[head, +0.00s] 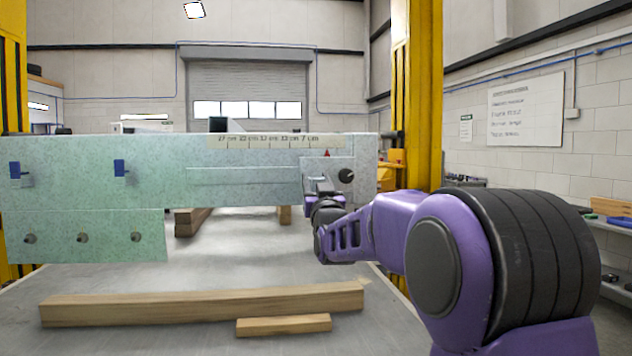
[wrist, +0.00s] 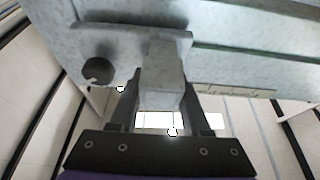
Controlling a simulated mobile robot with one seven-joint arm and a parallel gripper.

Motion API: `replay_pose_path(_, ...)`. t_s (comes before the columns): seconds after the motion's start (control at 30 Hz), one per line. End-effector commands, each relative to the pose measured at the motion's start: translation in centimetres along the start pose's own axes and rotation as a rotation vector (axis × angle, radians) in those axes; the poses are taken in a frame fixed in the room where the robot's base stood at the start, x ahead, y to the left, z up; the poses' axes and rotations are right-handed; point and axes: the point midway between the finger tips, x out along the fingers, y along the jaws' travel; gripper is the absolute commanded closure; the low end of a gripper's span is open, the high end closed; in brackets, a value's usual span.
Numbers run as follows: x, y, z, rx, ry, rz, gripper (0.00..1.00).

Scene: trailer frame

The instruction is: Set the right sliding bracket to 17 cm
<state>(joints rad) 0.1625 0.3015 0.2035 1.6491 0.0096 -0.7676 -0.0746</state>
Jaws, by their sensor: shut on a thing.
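The right sliding bracket (head: 318,166) is a grey plate near the right end of the grey-green frame panel (head: 80,200). A dark round knob (head: 346,176) is on its right side; the knob is at the left in the wrist view (wrist: 97,70). Its red pointer (head: 326,153) stands below the right end of the scale strip (head: 260,141), slightly right of the 7 cm label. The labels rise leftward, with 17 cm near the middle. My gripper (wrist: 158,108) is shut on the bracket's square block handle (wrist: 162,70), with a finger on each side.
A horizontal slot (head: 240,168) runs left of the bracket and looks clear. Two blue-handled latches (head: 119,168) are farther left. A yellow post (head: 424,100) stands behind to the right.

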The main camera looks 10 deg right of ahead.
Motion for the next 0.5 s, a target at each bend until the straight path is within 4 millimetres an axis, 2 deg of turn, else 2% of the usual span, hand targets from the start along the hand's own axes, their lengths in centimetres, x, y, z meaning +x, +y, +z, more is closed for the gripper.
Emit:
replay_pose_path(0.03, 0.00, 0.00, 0.00, 0.000, 0.000, 0.000, 0.69)
replay_pose_path(0.2, 0.01, 0.00, -0.01, 0.000, 0.000, 0.000, 1.00)
replay_pose_path(0.5, 0.01, -0.01, -0.03, 0.000, 0.001, 0.000, 1.00)
